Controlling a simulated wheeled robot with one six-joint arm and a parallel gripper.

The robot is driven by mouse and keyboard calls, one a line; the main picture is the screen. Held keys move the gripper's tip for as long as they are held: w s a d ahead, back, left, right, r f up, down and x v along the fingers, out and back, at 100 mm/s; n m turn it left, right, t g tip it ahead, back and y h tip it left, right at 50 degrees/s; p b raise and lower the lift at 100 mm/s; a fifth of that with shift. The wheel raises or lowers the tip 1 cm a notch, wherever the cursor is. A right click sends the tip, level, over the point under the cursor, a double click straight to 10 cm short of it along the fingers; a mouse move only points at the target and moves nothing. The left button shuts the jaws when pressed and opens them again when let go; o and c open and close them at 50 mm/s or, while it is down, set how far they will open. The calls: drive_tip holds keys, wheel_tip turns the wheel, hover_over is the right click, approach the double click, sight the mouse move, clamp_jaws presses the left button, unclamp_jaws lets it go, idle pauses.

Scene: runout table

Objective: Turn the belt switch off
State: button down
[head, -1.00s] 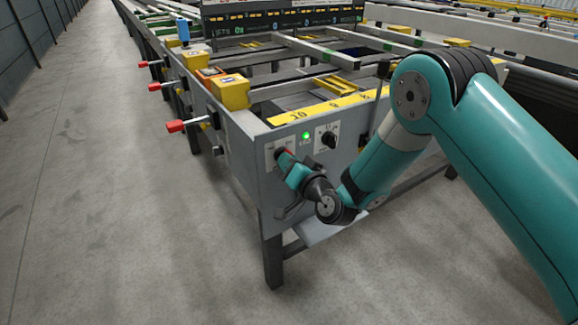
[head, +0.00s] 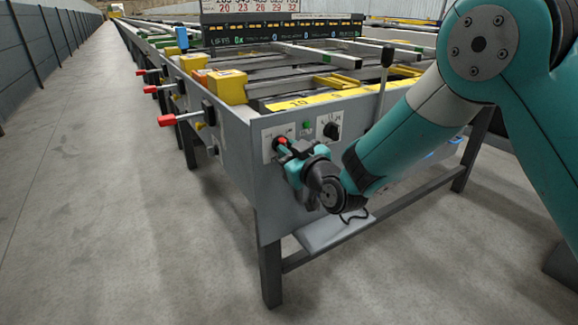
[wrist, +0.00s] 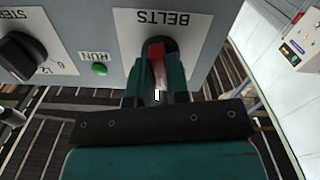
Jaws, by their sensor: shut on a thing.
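The belt switch (wrist: 157,50) is a dark round switch with a red handle on a white plate lettered BELTS, upside down in the wrist view. In the head view the switch (head: 281,142) is on the grey end panel, partly hidden by my gripper (head: 290,150). In the wrist view my gripper (wrist: 157,82) is shut on the red handle, with one teal finger on each side of it. The green RUN lamp (wrist: 99,69) beside the plate looks dull; it also shows in the head view (head: 307,126).
A black selector knob (head: 331,130) sits right of the lamp. Red-tipped levers (head: 168,120) stick out from the table's left side. A black-knobbed lever (head: 387,56) stands near my arm. A small grey shelf (head: 325,232) juts out below the panel. The floor at left is clear.

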drive_tip(key=shift+n+b, duration=2.8)
drive_tip(key=shift+n, duration=0.1)
drive_tip(key=shift+r, duration=0.15)
drive_tip(key=c, duration=1.1)
unclamp_jaws()
